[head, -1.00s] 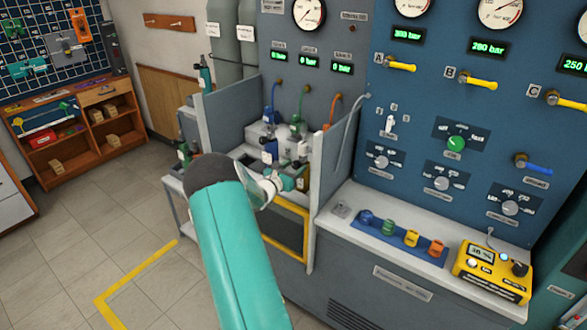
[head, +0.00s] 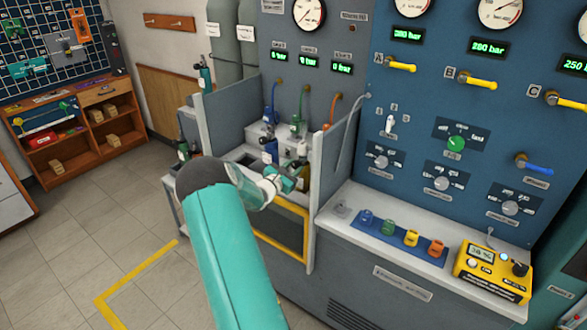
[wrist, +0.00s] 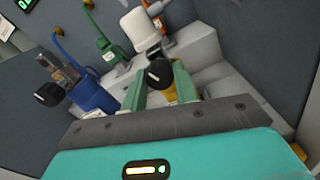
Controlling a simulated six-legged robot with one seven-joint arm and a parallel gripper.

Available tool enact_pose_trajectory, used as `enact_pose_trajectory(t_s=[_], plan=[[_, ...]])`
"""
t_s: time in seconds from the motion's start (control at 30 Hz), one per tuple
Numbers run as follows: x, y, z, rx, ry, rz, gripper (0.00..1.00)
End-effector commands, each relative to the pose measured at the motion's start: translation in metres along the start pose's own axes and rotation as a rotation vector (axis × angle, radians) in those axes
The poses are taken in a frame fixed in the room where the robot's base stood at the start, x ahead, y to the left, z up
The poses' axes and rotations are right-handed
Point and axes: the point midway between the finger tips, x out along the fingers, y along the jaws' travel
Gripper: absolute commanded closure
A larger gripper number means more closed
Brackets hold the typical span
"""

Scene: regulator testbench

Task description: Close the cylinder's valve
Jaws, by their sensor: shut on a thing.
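My gripper (wrist: 160,76) has its two green fingers on either side of a black valve knob (wrist: 160,73) and is shut on it. A yellow cylinder (wrist: 172,95) shows partly below the knob between the fingers; most of it is hidden. A white rounded part (wrist: 140,26) stands just beyond the knob. In the head view my gripper (head: 287,181) is inside the grey test bay, by the dark yellow cylinder (head: 303,174). The fingertips are too small there to make out the grip.
A blue cylinder (wrist: 95,97) with its own black knob (wrist: 48,95) stands to the left in the wrist view. A green fitting (wrist: 107,47) is behind. Grey side walls (head: 325,195) bound the bay, with a yellow-framed opening (head: 283,235) below. Open floor lies at left.

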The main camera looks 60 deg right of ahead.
Motion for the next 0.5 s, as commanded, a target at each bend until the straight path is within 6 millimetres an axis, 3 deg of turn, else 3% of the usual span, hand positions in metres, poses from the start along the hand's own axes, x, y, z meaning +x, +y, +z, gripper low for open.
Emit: enact_pose_trajectory(t_s=[0.5], plan=[[-0.0004,0.0013,0.0003,0.325,0.000,0.001,0.94]])
